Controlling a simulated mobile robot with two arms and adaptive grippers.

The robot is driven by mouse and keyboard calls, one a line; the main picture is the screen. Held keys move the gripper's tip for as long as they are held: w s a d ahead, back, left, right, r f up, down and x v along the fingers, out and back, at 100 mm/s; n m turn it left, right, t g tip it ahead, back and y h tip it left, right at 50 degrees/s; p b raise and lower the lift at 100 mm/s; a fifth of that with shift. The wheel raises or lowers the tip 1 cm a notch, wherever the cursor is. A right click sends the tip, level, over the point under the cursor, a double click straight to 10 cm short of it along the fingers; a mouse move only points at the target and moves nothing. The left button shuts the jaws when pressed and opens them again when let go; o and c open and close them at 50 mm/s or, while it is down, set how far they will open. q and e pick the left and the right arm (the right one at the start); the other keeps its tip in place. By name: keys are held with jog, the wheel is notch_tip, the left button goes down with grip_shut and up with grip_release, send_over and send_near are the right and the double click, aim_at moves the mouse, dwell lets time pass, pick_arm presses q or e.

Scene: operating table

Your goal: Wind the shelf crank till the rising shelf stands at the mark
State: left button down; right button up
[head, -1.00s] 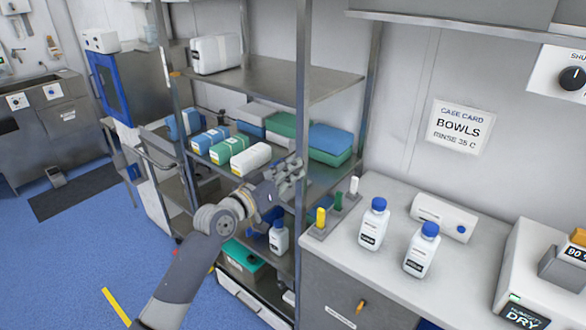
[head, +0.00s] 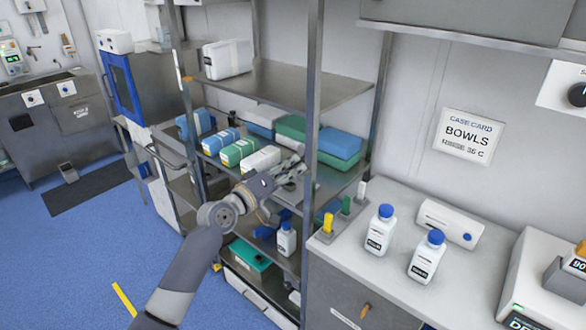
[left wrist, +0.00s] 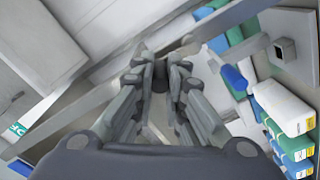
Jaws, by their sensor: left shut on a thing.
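My left gripper (head: 290,170) is at the front right post of the metal shelf rack (head: 315,110). Its fingers are closed together on a small dark part (left wrist: 160,76) in the left wrist view, which looks like the crank's grip; the fingers hide most of it. The middle shelf (head: 336,180), behind my gripper, carries blue, green and white packs and seems to be the rising shelf. An orange tag (head: 187,79) sits on the left post, well above the packs; I cannot tell whether it is the mark. My right gripper is not in view.
A counter (head: 345,255) on the right holds two blue-capped bottles (head: 380,230), a white case (head: 447,220) and a small rack with a yellow piece (head: 328,223). The upper shelf (head: 290,85) carries a white box (head: 228,58).

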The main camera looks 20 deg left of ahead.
pick_arm(q)
jog(key=shift+a, duration=0.1)
dwell(0.4)
jog(key=c, duration=1.6)
grip_release()
jog(key=shift+s, duration=0.1)
jog(key=v, duration=1.1)
jog(key=shift+s+a, duration=0.2)
jog(key=shift+s, duration=0.15)
